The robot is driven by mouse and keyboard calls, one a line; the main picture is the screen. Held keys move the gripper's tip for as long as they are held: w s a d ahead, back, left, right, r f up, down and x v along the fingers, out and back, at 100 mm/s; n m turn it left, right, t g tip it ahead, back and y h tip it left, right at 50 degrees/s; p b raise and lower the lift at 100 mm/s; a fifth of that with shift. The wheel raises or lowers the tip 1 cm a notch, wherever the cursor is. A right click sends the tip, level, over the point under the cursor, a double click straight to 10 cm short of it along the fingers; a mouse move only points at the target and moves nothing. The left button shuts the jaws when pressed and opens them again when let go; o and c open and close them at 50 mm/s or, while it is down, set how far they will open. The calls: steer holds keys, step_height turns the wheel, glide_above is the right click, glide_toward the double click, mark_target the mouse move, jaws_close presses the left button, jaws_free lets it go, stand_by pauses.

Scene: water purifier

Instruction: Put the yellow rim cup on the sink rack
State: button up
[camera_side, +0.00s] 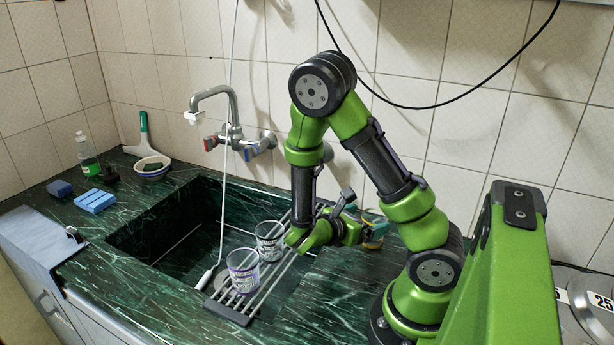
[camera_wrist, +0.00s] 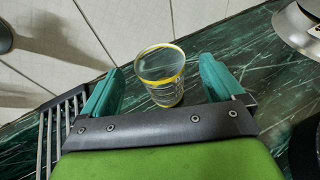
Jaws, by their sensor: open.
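The yellow rim cup (camera_wrist: 163,80) is a clear glass with a yellow rim and markings on its side. In the wrist view it stands upright on the dark green marble counter, between the teal fingers of my open gripper (camera_wrist: 162,68), with a gap on each side. In the side view my gripper (camera_side: 376,236) is low over the counter right of the sink, and the cup is mostly hidden there. The sink rack (camera_side: 231,311), a grey slatted frame, lies across the sink; its slats also show at the left of the wrist view (camera_wrist: 47,140).
Two clear cups stand on the rack, a purple-rimmed one (camera_side: 243,272) and a dark-rimmed one (camera_side: 269,240). A faucet (camera_side: 232,125) rises behind the sink. A white hose (camera_side: 222,230) hangs into the sink. A blue sponge (camera_side: 95,201) and green bottle (camera_side: 87,155) are far left.

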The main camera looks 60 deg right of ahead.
mark_target(381, 215)
steer(key=x, duration=0.5)
steer(key=shift+a, duration=0.1)
steer(key=c, duration=1.2)
steer(key=shift+o, duration=0.2)
steer(key=shift+w, duration=0.1)
